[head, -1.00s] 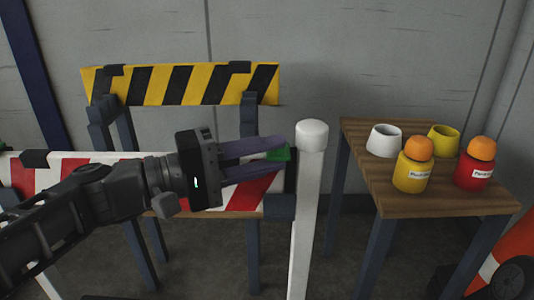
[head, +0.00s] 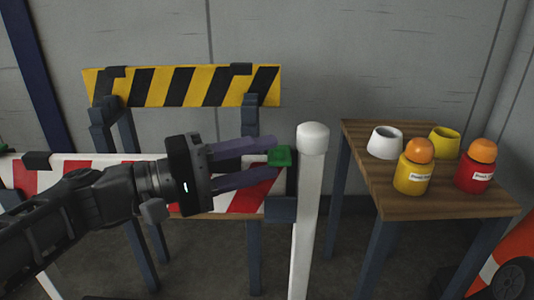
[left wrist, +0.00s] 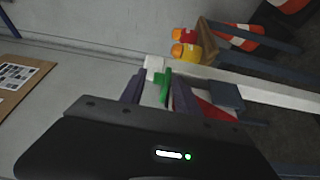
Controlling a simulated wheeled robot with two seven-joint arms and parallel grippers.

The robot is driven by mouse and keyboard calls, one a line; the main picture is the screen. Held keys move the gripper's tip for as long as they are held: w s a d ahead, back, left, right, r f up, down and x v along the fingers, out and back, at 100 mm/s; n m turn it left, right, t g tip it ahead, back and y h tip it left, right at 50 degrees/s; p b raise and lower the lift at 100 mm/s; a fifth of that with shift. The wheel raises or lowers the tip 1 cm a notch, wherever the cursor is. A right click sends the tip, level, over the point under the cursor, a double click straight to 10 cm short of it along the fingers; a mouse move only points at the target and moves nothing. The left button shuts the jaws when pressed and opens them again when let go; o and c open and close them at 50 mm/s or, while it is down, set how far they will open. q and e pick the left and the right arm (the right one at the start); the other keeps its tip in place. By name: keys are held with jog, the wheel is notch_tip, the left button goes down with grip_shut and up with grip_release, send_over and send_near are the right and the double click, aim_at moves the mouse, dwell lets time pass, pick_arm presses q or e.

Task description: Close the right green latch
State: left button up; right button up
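The right green latch (head: 279,157) sits at the right end of the red-and-white barrier board (head: 247,196), beside the white post (head: 308,200). My left gripper (head: 272,158) comes from the left with its two purple-grey fingers apart and their tips at the latch. In the left wrist view the green latch (left wrist: 164,84) shows between and just beyond the fingertips (left wrist: 157,84). I cannot tell whether a finger touches it. Nothing is clamped between the fingers. My right gripper is out of view.
A yellow-and-black striped board (head: 180,86) stands behind. A wooden table (head: 445,200) at right holds two bottles with orange caps (head: 412,175) (head: 474,172) and two cups (head: 385,142) (head: 443,142). An orange-and-white cone (head: 500,268) stands at lower right. Another green piece (head: 6,148) shows at the left edge.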

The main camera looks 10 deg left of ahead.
pick_arm(q)
jog(key=p+v, duration=0.1)
jog(key=v, duration=0.5)
jog(key=shift+a+p, duration=0.1)
jog(key=shift+p, duration=0.2)
jog(key=shift+s, duration=0.1)
